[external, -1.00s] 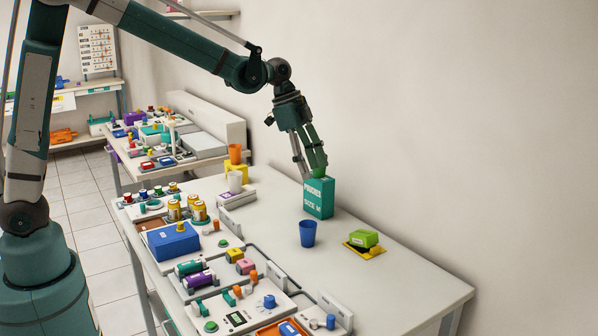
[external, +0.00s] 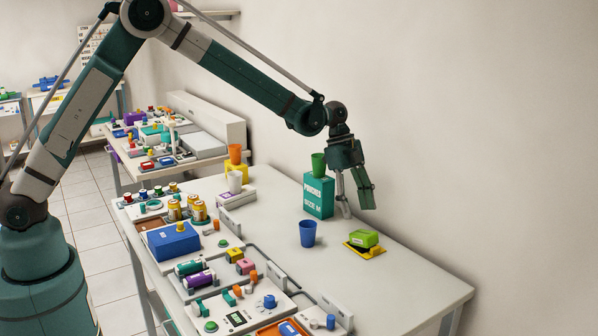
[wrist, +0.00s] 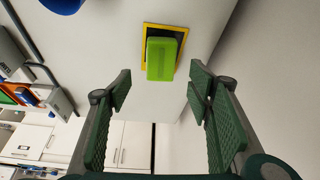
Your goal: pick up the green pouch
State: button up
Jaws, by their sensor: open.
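The green pouch (external: 364,238) is a small bright green block on a yellow-edged mat (external: 376,251) on the right part of the table. In the wrist view the pouch (wrist: 162,59) lies at the top middle, beyond the fingertips, on its yellow-framed mat (wrist: 148,28). My gripper (external: 358,212) is above the table, a little behind and above the pouch and apart from it. Its fingers are spread and empty. In the wrist view my gripper (wrist: 160,84) has its two green pads on either side with a wide gap.
A teal pouches box (external: 318,198) with a green cup (external: 318,165) on top stands just left of my gripper. A blue cup (external: 308,234) stands left of the pouch. The wall is close behind. The table's right end is clear.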

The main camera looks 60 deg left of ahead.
aim_at(364, 233)
jog(key=shift+w+d+f+m, duration=0.15)
jog(key=shift+w+d+f, duration=0.05)
jog(key=shift+f, duration=0.2)
jog(key=shift+w+d+f+m, duration=0.15)
jog(key=shift+f, duration=0.2)
jog(key=shift+x, duration=1.3)
jog(key=shift+b+x, duration=0.6)
jog(key=shift+x, duration=2.05)
jog(key=shift+s, duration=0.2)
jog(key=c, duration=1.1)
jog(key=shift+o, duration=0.2)
